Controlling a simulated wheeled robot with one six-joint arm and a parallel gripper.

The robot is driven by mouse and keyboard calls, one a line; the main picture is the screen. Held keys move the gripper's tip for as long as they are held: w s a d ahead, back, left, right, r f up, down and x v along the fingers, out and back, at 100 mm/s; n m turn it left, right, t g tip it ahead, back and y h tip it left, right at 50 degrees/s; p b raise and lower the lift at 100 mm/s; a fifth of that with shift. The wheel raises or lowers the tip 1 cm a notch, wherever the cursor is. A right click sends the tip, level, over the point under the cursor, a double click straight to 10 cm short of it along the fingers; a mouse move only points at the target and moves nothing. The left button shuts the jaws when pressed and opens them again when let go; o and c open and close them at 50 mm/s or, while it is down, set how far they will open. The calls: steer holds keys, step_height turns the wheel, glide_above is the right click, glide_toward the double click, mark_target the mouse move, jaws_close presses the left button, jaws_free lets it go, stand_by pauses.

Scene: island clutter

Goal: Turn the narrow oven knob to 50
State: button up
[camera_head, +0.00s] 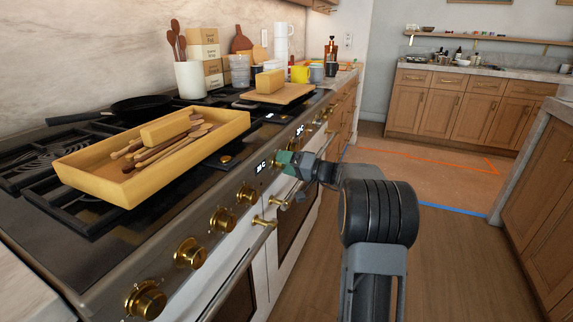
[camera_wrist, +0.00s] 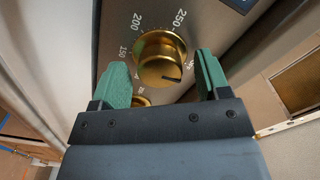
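A gold oven knob (camera_wrist: 160,58) is in the wrist view, with the marks 150, 200 and 250 on the panel around it. A dark pointer line on its face points to the lower right, away from these numbers. A 50 mark is not readable. My gripper (camera_wrist: 165,78) is open, with one green finger on each side of the knob; I cannot tell if either touches it. In the head view my gripper (camera_head: 284,160) is at the oven's front panel and largely hides the knob there.
More gold knobs (camera_head: 190,253) line the oven front (camera_head: 215,250), with gold door handles (camera_head: 264,222) below. A wooden tray (camera_head: 95,182) with utensils sits on the stove. Small displays (camera_head: 262,166) are on the panel. The wooden floor (camera_head: 440,250) to the right is clear.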

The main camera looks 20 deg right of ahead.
steer(key=c, duration=0.9)
steer(key=shift+m, duration=0.3)
steer(key=m+p, duration=0.5)
steer(key=m, duration=0.4)
steer(key=shift+m, duration=0.3)
steer(key=o, duration=0.9)
